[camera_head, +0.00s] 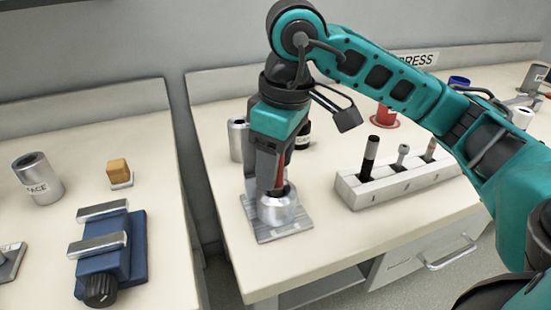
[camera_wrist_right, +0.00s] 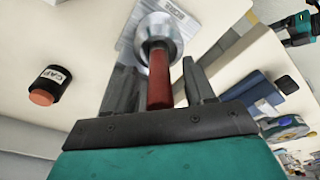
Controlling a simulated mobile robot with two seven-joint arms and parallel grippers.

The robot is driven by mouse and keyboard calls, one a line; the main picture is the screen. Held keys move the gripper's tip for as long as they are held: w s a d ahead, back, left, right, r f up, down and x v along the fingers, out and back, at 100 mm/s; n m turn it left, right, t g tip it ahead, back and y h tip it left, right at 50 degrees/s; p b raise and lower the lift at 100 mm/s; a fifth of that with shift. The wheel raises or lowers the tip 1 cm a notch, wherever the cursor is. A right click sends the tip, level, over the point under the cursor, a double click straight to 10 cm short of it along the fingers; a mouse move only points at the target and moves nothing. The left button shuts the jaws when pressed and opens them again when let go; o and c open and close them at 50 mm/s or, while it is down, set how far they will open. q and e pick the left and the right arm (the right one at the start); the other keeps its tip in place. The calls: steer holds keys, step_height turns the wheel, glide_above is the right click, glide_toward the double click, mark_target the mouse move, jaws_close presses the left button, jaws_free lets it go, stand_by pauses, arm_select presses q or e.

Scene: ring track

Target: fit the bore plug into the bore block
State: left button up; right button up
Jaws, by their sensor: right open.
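The bore block (camera_head: 279,213) is a round silver piece on a flat metal plate (camera_head: 284,236) near the front of the right bench. It also shows in the wrist view (camera_wrist_right: 165,25). The bore plug is a red rod (camera_wrist_right: 160,85) in the wrist view, with its far end at the mouth of the block; how deep it sits cannot be told. My right gripper (camera_head: 272,188) points down just above the block. Its fingers (camera_wrist_right: 162,82) are open, one on each side of the red rod. In the head view the gripper mostly hides the plug. My left gripper is out of view.
A white slotted rack (camera_head: 395,184) with several upright pins stands right of the plate. A metal cylinder (camera_head: 237,140) and a dark labelled can (camera_head: 304,135) stand behind my gripper. A gap separates the left bench, which holds a blue vise (camera_head: 120,255).

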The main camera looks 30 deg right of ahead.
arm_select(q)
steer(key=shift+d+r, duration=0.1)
arm_select(e)
step_height(320, 180, up, 4)
steer(key=shift+s+d+f+p, duration=0.1)
steer(key=shift+p, duration=0.45)
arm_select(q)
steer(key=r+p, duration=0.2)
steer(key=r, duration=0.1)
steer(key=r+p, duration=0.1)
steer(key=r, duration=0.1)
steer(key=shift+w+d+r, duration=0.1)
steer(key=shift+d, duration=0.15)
arm_select(e)
step_height(320, 180, up, 9)
steer(key=s, duration=0.1)
steer(key=shift+d, duration=0.3)
